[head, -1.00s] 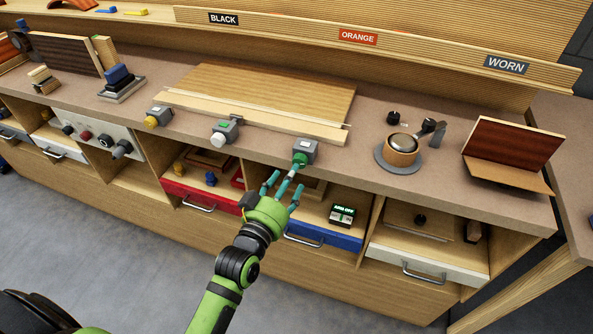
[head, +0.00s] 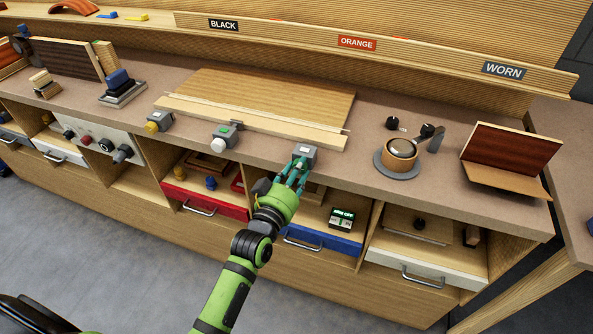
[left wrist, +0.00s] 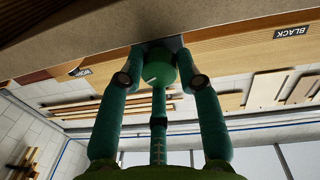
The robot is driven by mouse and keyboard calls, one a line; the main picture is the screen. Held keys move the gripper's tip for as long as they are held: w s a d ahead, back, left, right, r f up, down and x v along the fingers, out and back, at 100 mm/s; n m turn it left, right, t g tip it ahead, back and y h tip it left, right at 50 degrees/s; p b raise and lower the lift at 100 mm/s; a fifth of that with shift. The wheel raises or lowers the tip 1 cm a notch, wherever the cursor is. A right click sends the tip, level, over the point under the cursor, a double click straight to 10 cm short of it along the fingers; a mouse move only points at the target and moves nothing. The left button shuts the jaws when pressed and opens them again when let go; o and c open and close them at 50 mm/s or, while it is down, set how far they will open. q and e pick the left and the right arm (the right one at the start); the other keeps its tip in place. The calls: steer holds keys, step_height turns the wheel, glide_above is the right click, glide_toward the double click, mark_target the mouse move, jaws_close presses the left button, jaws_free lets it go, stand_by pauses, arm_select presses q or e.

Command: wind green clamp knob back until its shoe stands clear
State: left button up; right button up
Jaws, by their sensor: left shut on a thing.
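The green clamp knob (left wrist: 158,68) shows between the fingers of my left gripper (left wrist: 160,85) in the left wrist view. My left gripper (head: 294,172) is shut on this knob at the bench's front edge in the head view. In the head view the fingers cover most of the knob. The clamp's shoe cannot be made out, so its gap to the pale strip (head: 255,118) cannot be told. My right gripper is not in view.
A clamp with a white knob (head: 218,146) and one with a yellow knob (head: 152,126) stand to the left along the edge. A veneer panel (head: 275,95) lies behind. A round pot (head: 401,151) stands to the right. An open blue drawer (head: 325,238) is below.

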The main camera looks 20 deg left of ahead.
arm_select(q)
steer(key=shift+f+n, duration=0.1)
steer(key=shift+n, duration=0.6)
steer(key=o, duration=1.1)
steer(key=shift+o, duration=0.2)
steer(key=shift+s, duration=0.15)
steer(key=s+a, duration=0.1)
steer(key=s, duration=1)
steer(key=shift+s, duration=0.35)
steer(key=shift+a, duration=0.1)
